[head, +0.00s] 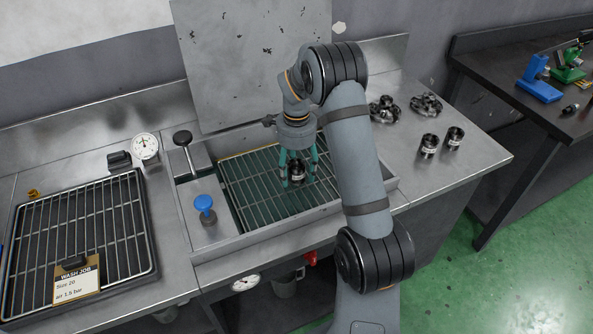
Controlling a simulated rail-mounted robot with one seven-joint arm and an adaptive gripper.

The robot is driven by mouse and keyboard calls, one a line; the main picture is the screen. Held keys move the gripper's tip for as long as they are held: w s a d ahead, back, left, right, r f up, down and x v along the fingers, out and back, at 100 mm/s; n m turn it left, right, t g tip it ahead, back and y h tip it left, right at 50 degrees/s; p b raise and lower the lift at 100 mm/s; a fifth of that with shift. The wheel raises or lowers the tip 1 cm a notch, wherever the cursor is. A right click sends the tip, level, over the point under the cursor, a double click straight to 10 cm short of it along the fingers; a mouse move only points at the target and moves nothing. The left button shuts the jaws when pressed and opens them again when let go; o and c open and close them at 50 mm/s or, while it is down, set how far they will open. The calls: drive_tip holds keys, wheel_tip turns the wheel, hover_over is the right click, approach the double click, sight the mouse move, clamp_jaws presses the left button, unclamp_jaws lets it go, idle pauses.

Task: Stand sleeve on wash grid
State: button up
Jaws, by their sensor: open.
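A dark, short cylindrical sleeve (297,173) with a pale band stands on or just above the wire wash grid (250,200) in the sunken basin; I cannot tell whether it touches the bars. It looks upright. My gripper (298,180) points down over the grid, with its teal fingers on either side of the sleeve. The fingers are open, and the sleeve is partly hidden by them. Two similar dark sleeves stand on the steel bench to the right, one here (429,145) and one beside it (454,138).
A blue-topped knob (204,204) and a black-handled lever (184,140) stand at the basin's left. A gauge (145,147) is behind. A black rack (90,220) with a "WASH JOB" card (76,281) lies at left. Dark clustered parts (384,108) sit at the right back.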

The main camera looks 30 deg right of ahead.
sight(297, 164)
wheel_tip(297, 164, up, 12)
drive_tip(key=shift+r+p, duration=0.15)
drive_tip(key=shift+p, duration=0.4)
idle(0.8)
